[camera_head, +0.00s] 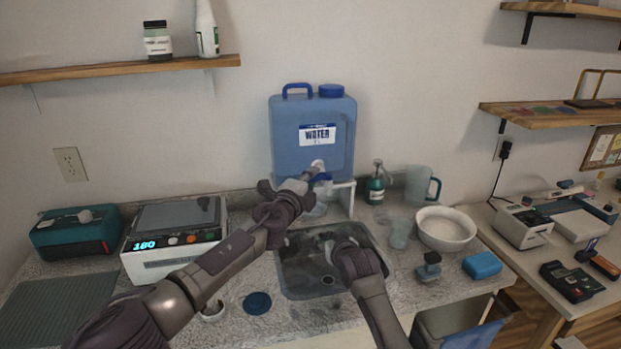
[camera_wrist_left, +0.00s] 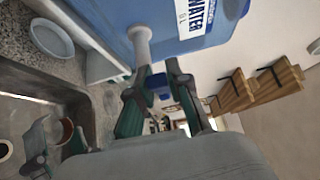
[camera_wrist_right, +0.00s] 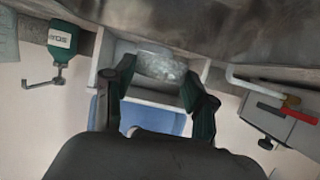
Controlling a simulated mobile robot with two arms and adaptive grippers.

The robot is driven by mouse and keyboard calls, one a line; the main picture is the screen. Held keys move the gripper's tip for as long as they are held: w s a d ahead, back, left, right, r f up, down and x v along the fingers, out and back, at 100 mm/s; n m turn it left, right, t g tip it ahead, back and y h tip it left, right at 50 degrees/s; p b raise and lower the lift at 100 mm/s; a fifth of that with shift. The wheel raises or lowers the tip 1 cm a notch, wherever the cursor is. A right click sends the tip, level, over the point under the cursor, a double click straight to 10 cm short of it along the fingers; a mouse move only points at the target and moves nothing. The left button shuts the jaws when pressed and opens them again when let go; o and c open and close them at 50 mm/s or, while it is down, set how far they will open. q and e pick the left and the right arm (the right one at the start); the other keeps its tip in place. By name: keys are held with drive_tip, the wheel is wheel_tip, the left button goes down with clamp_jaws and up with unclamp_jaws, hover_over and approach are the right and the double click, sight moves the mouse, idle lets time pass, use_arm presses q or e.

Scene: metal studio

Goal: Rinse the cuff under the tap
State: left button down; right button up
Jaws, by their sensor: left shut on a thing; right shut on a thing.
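The blue water jug (camera_head: 313,135) stands on a white stand above the sink (camera_head: 312,291). My left gripper (camera_head: 309,180) is up at the jug's tap (camera_head: 317,163), shut on its blue handle (camera_wrist_left: 158,84). The tap's pale spout (camera_wrist_left: 141,42) shows in the left wrist view. My right gripper (camera_head: 338,246) is low over the sink, below the tap and to its right. I cannot make out running water.
A pale bowl (camera_wrist_left: 50,39) sits under the stand. A device reading 180 (camera_head: 170,262) stands left. A dark blue lid (camera_head: 257,303) lies in front.

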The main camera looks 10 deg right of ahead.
use_arm(q)
drive_tip(key=shift+s+d+r+n+t+y, duration=0.1)
drive_tip(key=shift+s+n+t+y, duration=0.1)
drive_tip(key=shift+n+t+y, duration=0.4)
drive_tip(key=shift+s+d+f+n+t+y, duration=0.1)
drive_tip(key=shift+s+n+t+y, duration=0.15)
drive_tip(key=shift+n+y, duration=0.65)
drive_tip(key=shift+s+r+n+t+y, duration=0.1)
drive_tip(key=shift+s+n+t+y, duration=0.2)
drive_tip(key=shift+y, duration=0.8)
drive_tip(key=shift+w, duration=0.1)
drive_tip(key=c, duration=1.1)
unclamp_jaws()
drive_tip(key=v, duration=1.2)
drive_tip(key=shift+f, duration=0.2)
